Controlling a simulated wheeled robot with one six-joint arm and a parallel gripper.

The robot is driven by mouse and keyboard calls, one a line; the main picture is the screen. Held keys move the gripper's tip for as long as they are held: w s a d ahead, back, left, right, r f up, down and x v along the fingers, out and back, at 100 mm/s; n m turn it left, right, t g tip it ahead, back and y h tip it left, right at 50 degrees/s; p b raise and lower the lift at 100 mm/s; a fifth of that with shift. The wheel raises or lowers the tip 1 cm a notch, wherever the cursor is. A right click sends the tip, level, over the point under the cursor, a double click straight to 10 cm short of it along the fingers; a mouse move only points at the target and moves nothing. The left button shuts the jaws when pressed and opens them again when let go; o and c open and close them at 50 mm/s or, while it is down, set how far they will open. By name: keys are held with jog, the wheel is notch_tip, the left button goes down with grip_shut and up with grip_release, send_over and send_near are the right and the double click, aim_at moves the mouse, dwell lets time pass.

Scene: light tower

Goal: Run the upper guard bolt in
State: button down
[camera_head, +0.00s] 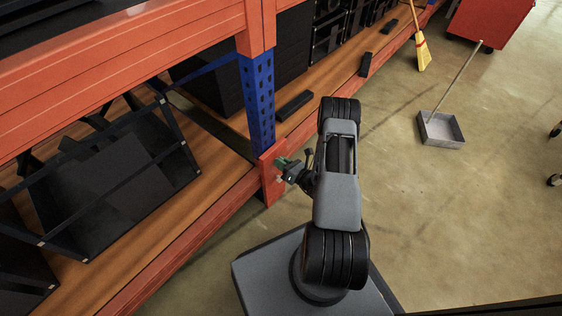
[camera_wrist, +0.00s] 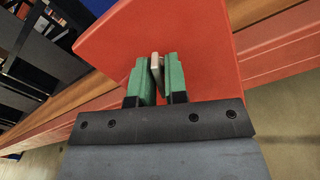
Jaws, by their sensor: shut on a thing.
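My gripper (camera_wrist: 157,75) has green fingers and is shut on a small pale metal piece (camera_wrist: 155,64), likely the upper guard bolt, which stands between the fingertips in the wrist view. The fingertips are close against the flat red guard plate (camera_wrist: 205,40). In the head view my gripper (camera_head: 280,165) is at the guard plate (camera_head: 272,180) on the foot of the blue rack post (camera_head: 258,105). The bolt is hidden there by the fingers, and whether its tip is inside a hole cannot be told.
An orange beam (camera_head: 185,245) edges the wooden shelf (camera_head: 190,215) left of the post. Black frames and boxes (camera_head: 110,180) lie on the shelf. A dustpan (camera_head: 441,130), a yellow broom (camera_head: 422,52) and a red cabinet (camera_head: 490,20) stand on the otherwise open floor to the right.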

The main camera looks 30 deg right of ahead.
jog(key=m+p, duration=0.1)
jog(key=m, duration=0.6)
jog(key=shift+s+p, duration=0.1)
jog(key=shift+p, duration=0.2)
jog(key=m, duration=0.4)
jog(key=shift+p, duration=0.35)
jog(key=m, duration=0.3)
jog(key=shift+m, duration=0.3)
jog(key=m+p, duration=0.1)
jog(key=m, duration=0.2)
jog(key=shift+m, duration=0.3)
jog(key=m, duration=0.3)
jog(key=shift+m, duration=0.4)
jog(key=m, duration=0.5)
jog(key=shift+f+m+p, duration=0.1)
jog(key=shift+m+p, duration=0.2)
jog(key=shift+m, duration=0.4)
jog(key=c, duration=1.3)
grip_release()
